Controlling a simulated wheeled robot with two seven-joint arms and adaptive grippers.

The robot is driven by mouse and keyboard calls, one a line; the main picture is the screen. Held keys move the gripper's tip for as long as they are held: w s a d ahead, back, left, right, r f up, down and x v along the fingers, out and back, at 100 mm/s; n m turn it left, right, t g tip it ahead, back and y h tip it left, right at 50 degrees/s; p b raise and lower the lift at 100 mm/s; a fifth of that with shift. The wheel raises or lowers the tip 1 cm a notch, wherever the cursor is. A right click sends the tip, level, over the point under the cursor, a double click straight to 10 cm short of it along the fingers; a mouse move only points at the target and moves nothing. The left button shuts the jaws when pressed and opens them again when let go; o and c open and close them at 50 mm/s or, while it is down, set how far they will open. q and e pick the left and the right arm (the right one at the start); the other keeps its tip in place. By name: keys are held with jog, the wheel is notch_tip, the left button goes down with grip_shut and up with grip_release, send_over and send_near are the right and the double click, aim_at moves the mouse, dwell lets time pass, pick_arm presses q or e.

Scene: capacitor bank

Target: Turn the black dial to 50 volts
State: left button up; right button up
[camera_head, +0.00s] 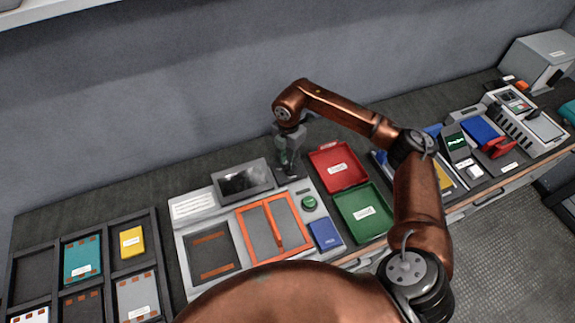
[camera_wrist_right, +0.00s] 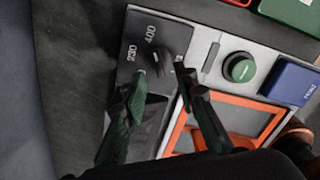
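The black dial (camera_wrist_right: 160,62) sits on a dark panel (camera_wrist_right: 136,30) printed with 230 and 400 in the right wrist view. No 50 mark is readable there. My right gripper (camera_wrist_right: 163,76) has its two fingers spread, with the tips close to the dial, one on either side. I cannot tell whether they touch it. In the head view my right gripper (camera_head: 288,166) points down over the dial panel, just right of the dark screen (camera_head: 243,180), and hides the dial. My left gripper is not in view.
The grey console carries a green button (camera_head: 309,203), an orange frame (camera_head: 241,233) and a blue block (camera_head: 325,234). A red tray (camera_head: 350,178) and a green tray (camera_head: 377,225) lie to the right. A dark rack (camera_head: 104,260) stands at the left. A wall rises behind.

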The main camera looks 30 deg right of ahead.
aim_at(288, 168)
jog(key=shift+f, duration=1.8)
jog(key=shift+c, duration=0.7)
grip_shut()
